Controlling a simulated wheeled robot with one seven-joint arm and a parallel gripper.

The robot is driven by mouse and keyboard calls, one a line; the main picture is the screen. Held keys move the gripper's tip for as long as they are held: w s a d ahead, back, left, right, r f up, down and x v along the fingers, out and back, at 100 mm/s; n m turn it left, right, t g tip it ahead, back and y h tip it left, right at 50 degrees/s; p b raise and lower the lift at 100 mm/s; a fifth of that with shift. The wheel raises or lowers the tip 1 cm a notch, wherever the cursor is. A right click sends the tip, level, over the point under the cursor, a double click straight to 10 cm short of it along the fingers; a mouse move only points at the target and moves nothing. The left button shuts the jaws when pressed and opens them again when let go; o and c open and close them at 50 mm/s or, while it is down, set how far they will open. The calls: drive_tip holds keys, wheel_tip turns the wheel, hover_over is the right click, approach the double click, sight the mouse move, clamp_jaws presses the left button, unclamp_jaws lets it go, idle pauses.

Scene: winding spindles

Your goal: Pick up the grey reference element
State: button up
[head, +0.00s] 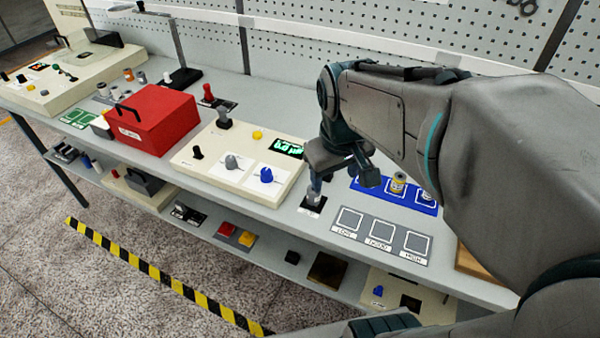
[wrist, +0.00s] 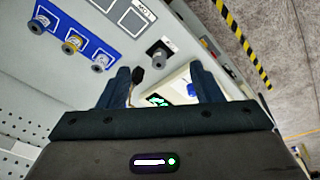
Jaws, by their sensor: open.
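The grey reference element (head: 313,199) appears to be the small grey upright piece on a black square with a white label, near the bench's front edge. It also shows in the wrist view (wrist: 158,57), ahead of the fingers and sideways between them. My gripper (head: 343,181) is just above and beside it in the head view, and its body hides part of the area. In the wrist view my gripper (wrist: 161,84) has its two dark blue fingers spread wide, with nothing held. The element appears apart from the fingers.
A blue tray (head: 422,207) with several spools lies to the right. A grey plate (head: 375,252) with empty outlined squares lies in front of it. A cream panel (head: 190,155) with knobs and a green display stands left, beside a red box (head: 150,118). A perforated wall stands behind.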

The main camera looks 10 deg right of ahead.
sight(313, 192)
drive_tip(key=w+f+n+g+b, duration=0.3)
drive_tip(key=w+f+n, duration=0.35)
drive_tip(key=w, duration=0.75)
drive_tip(key=shift+m+y, duration=0.3)
drive_tip(key=shift+m, duration=0.05)
drive_tip(key=f, duration=1)
drive_tip(key=f+p, duration=0.1)
drive_tip(key=f, duration=0.5)
drive_tip(key=shift+w, duration=0.3)
drive_tip(key=c, duration=1.1)
drive_tip(key=shift+c, duration=0.2)
drive_tip(key=shift+r, duration=0.1)
